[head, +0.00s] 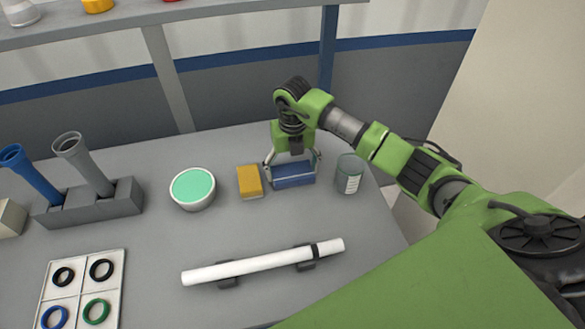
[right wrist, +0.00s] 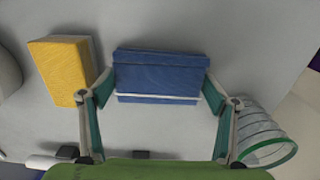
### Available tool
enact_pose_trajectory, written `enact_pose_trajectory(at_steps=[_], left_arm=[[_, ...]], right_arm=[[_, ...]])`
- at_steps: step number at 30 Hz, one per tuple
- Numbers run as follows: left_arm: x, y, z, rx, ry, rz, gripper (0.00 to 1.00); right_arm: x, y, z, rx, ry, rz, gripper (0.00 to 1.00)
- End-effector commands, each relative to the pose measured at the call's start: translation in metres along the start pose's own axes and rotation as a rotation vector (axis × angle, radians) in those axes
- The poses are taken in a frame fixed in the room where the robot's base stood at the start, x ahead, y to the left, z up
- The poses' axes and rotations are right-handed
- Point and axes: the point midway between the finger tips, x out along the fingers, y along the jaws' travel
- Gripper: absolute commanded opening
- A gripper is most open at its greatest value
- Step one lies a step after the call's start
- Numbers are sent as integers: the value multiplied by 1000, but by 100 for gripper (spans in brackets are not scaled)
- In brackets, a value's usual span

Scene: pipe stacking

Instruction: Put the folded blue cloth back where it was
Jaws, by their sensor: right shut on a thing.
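The folded blue cloth (head: 293,180) lies at the back right of the table, between a yellow sponge-like block and a glass beaker. It also shows in the right wrist view (right wrist: 160,75), with a white stripe along its near side. My right gripper (head: 292,164) points down over the cloth and is shut on it, one finger at each end. In the right wrist view my right gripper's fingertips (right wrist: 159,84) touch the cloth's two short ends. I cannot tell whether the cloth rests on the table or hangs just above it. My left gripper is not in view.
The yellow block (head: 250,181) is close left of the cloth, the beaker (head: 349,174) close right. A bowl with green contents (head: 193,188), a pipe rack (head: 90,203), a ring tray (head: 82,290) and a white pipe on supports (head: 262,262) stand around. Table between cloth and pipe is clear.

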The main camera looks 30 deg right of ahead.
Motion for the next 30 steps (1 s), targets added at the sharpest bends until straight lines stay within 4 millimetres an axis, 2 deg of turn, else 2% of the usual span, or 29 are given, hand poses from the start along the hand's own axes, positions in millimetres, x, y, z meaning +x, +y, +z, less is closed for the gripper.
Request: enact_pose_trajectory(at_steps=[4, 5, 6, 16, 20, 23, 30], left_arm=[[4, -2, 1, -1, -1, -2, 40], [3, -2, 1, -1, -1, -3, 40], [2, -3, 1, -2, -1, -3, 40], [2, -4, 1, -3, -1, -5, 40], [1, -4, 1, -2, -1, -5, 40], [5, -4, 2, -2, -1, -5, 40], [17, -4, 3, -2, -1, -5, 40]], right_arm=[[4, 0, 0, 1, 0, -1, 60], [3, 0, 0, 1, 0, 0, 85], [3, 0, 0, 1, 0, 0, 95], [2, 0, 0, 1, 0, 0, 97], [-4, 0, 1, 0, -2, 0, 97], [-17, -1, 2, 1, -5, 0, 97], [-70, 0, 2, 1, -7, 0, 97]])
